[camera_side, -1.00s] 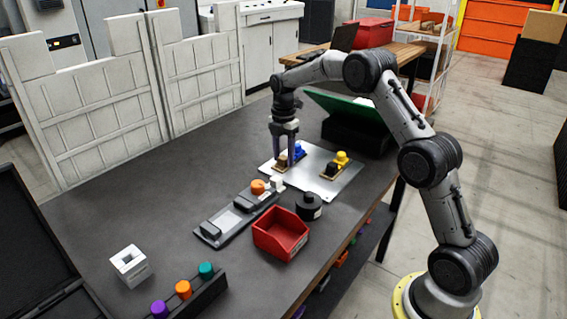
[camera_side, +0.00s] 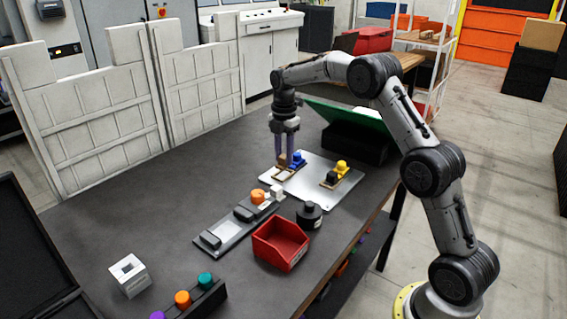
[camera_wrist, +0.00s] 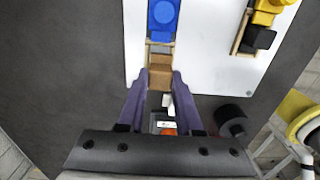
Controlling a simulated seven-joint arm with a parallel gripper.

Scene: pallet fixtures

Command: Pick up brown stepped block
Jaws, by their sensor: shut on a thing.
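The brown stepped block (camera_wrist: 160,77) sits between the purple fingers of my gripper (camera_wrist: 161,80) in the wrist view, and both fingers press on its sides. In the side view my gripper (camera_side: 282,162) points straight down over the left part of the white plate, with the brown block (camera_side: 283,159) mostly hidden between its fingers. A small wooden fixture frame (camera_side: 283,175) shows just below the fingertips and looks empty on its near side. The block appears slightly above it.
A blue piece (camera_wrist: 163,20) stands right beside the block. A fixture with yellow and black pieces (camera_side: 335,174) is on the right of the white plate (camera_side: 312,194). A black round part (camera_side: 309,214), a red bin (camera_side: 280,244) and a grey tray (camera_side: 222,232) lie nearer.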

